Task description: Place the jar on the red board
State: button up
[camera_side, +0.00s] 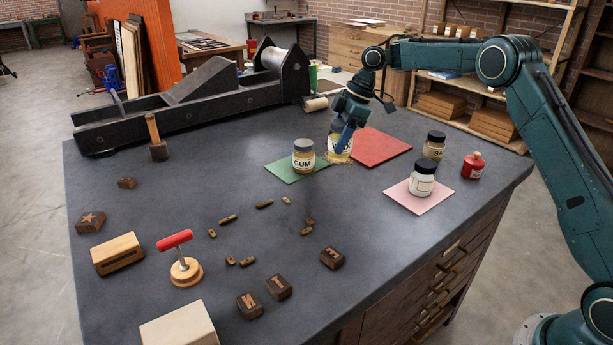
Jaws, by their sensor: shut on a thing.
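My gripper (345,137) points down over the middle of the table and is shut on a jar (337,150) with a pale yellow label. My fingers hide part of this jar. The red board (382,147) lies flat just behind and to the right of it, with nothing seen standing on it. The held jar is in front of the red board's left corner, by the green board's right end. I cannot tell whether its base touches anything. A speckled tan patch (343,161) shows at its base.
A GUM jar (303,157) stands on the green board (285,171), close left of the held jar. A white jar (422,180) stands on the pink board (405,197). A dark-lidded jar (434,146) and red bottle (473,166) stand right. The press (190,105) fills the back left.

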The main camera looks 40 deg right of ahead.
jog(key=w+d+m+t+h, duration=0.2)
jog(key=w+d+m, duration=0.2)
jog(key=d+m, duration=0.4)
jog(key=m+h, duration=0.3)
jog(key=m, duration=0.4)
send_over(371, 150)
jog(key=s, duration=0.2)
jog(key=shift+a+f, duration=0.15)
jog(key=shift+f, duration=3.85)
jog(key=shift+f, duration=0.1)
jog(key=o, duration=1.1)
jog(key=shift+f, duration=0.1)
jog(key=v, duration=1.2)
jog(key=shift+s, duration=0.3)
